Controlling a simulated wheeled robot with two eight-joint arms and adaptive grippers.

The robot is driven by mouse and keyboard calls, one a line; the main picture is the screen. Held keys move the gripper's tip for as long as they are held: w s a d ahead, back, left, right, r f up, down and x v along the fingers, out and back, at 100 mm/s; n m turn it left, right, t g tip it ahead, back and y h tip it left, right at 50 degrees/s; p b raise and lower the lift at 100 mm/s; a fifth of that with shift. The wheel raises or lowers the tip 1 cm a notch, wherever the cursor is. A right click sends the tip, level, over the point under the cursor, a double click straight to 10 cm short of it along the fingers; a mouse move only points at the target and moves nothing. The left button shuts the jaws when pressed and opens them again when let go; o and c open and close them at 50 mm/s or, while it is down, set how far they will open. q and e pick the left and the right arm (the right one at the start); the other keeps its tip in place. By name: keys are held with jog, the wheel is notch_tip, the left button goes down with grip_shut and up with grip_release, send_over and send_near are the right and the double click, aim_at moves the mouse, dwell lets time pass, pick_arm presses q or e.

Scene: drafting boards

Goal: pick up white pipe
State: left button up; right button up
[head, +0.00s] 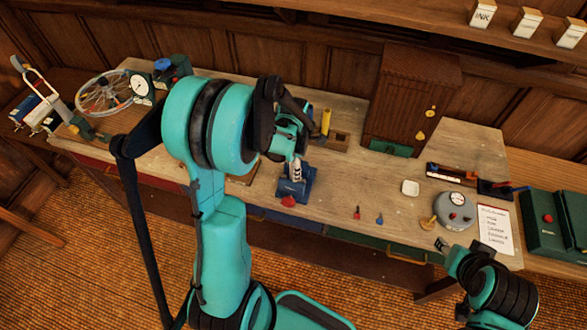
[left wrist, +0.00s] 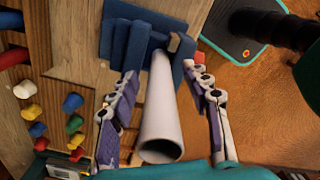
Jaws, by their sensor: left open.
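The white pipe (left wrist: 160,110) is a hollow tube, its open end facing the left wrist camera and its far end at a blue stepped stand (left wrist: 140,42). My left gripper (left wrist: 163,75) is open, with one finger on each side of the pipe and a visible gap to each. In the head view the blue stand (head: 293,188) is on the bench below my left gripper (head: 294,158), and the arm hides most of the pipe. My right gripper (head: 443,247) is low at the right, by the bench's front edge; its jaw opening is unclear.
A wooden cabinet (head: 408,95) stands behind. To the right are a white dish (head: 410,187), a round grey gauge (head: 455,210), a paper list (head: 494,228) and a green box (head: 545,222). A yellow cylinder (head: 326,121) stands close behind my left gripper. Coloured pegs (left wrist: 38,129) show in the left wrist view.

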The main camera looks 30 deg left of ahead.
pick_arm(q)
jog(key=shift+f, duration=0.35)
grip_shut()
jog(key=shift+r, duration=0.1)
